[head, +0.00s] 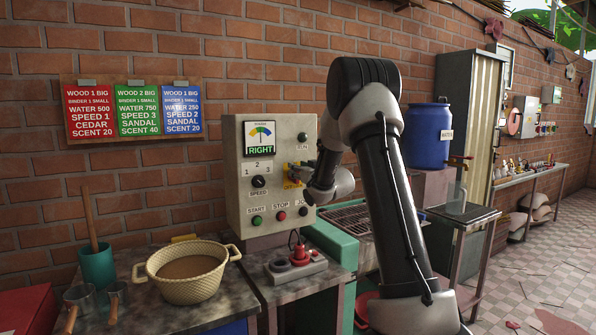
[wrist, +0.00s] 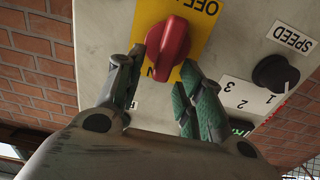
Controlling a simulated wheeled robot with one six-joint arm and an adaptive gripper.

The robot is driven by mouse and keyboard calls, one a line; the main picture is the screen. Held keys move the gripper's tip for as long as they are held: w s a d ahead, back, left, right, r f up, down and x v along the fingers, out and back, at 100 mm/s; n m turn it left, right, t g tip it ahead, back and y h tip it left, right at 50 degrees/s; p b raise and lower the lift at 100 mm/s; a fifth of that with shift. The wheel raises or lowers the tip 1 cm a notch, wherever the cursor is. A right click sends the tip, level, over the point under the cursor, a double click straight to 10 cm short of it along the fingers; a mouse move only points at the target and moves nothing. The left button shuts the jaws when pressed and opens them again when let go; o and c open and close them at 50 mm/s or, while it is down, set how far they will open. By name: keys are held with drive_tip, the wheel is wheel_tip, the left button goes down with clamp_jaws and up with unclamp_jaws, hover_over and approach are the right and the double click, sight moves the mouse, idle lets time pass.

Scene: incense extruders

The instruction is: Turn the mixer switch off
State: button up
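The mixer switch is a red rotary knob (wrist: 167,47) on a yellow plate (wrist: 203,30) in the wrist view, which shows the panel upside down. OFF is printed at the plate's top edge there; lettering at the lower end is mostly hidden. The knob's grip bar runs nearly upright in that view, slightly tilted. My gripper (wrist: 163,62) has its fingers apart, one on each side of the knob's lower end; I cannot tell whether they touch it. In the head view my gripper (head: 304,174) is at the grey control box (head: 240,206), hiding the knob.
The box also carries a speed dial (head: 258,181), start and stop buttons and a gauge above a RIGHT display (head: 261,148). Below stand a red plug on a power strip (head: 296,263) and a wicker-like bowl (head: 188,286). A blue barrel (head: 428,135) stands right of my arm.

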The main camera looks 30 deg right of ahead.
drive_tip(key=shift+w, duration=0.3)
clamp_jaws()
